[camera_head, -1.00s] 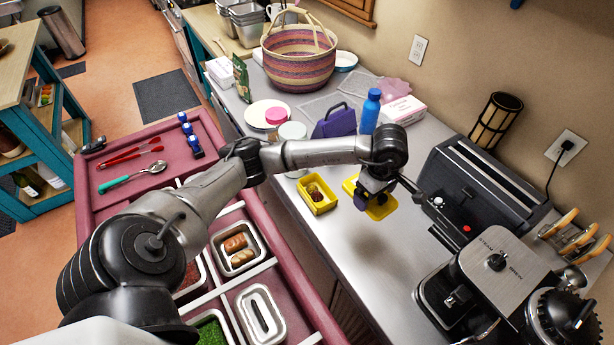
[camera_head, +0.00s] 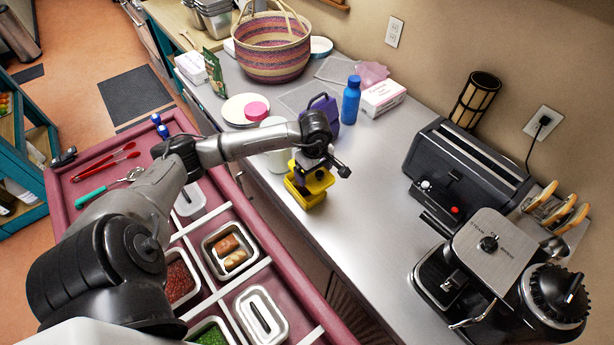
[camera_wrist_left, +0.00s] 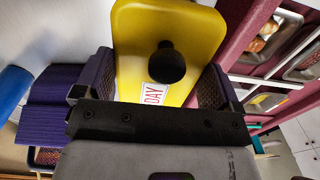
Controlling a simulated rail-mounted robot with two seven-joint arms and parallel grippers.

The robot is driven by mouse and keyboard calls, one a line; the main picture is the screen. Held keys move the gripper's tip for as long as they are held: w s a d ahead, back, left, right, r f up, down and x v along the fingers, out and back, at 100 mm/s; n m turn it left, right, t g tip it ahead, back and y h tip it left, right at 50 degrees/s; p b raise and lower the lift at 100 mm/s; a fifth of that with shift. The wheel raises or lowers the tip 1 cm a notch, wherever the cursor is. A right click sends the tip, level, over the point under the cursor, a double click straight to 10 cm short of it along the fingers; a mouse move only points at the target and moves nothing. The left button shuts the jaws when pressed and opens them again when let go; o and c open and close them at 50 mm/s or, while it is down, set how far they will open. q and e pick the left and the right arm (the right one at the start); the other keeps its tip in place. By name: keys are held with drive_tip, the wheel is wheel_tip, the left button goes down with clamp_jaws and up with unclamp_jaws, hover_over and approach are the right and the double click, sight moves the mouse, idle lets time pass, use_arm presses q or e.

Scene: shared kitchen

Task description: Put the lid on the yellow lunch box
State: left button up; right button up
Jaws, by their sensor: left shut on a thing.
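The yellow lunch box (camera_head: 304,199) stands on the grey counter, near its left edge. The yellow lid (camera_head: 321,180) is above it, largely covered by my left gripper (camera_head: 308,168). In the wrist view the lid (camera_wrist_left: 135,45) fills the middle, with a round black knob (camera_wrist_left: 167,65) and a white label with red letters near its lower edge. The fingers of my left gripper (camera_wrist_left: 155,90) are on either side of the lid, shut on it. I cannot tell whether the lid touches the box. The box's inside is hidden. My right gripper is not in view.
A purple bag (camera_head: 322,108), a blue bottle (camera_head: 351,100) and a white canister (camera_head: 277,158) stand close behind. The toaster (camera_head: 462,172) and coffee machine (camera_head: 485,265) are at right. The counter between box and toaster is clear. The pink tray table (camera_head: 268,250) holds food pans.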

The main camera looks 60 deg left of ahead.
use_arm(q)
drive_tip(key=shift+s+a+f, duration=0.3)
drive_tip(key=shift+a+f, duration=0.1)
drive_tip(key=shift+a, duration=0.15)
drive_tip(key=shift+s+a+f, duration=0.25)
drive_tip(key=shift+a+f, duration=0.1)
drive_tip(key=shift+a, duration=0.15)
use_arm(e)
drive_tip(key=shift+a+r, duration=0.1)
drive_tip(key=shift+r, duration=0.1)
use_arm(q)
drive_tip(key=shift+f+p, duration=0.35)
drive_tip(key=shift+f, duration=1.6)
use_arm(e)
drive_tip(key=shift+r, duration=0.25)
use_arm(q)
drive_tip(key=shift+f+b, duration=0.25)
drive_tip(key=shift+b, duration=0.05)
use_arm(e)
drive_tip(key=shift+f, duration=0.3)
use_arm(q)
drive_tip(key=shift+f+b, duration=0.35)
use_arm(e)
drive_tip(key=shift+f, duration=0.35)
use_arm(q)
drive_tip(key=o, duration=0.6)
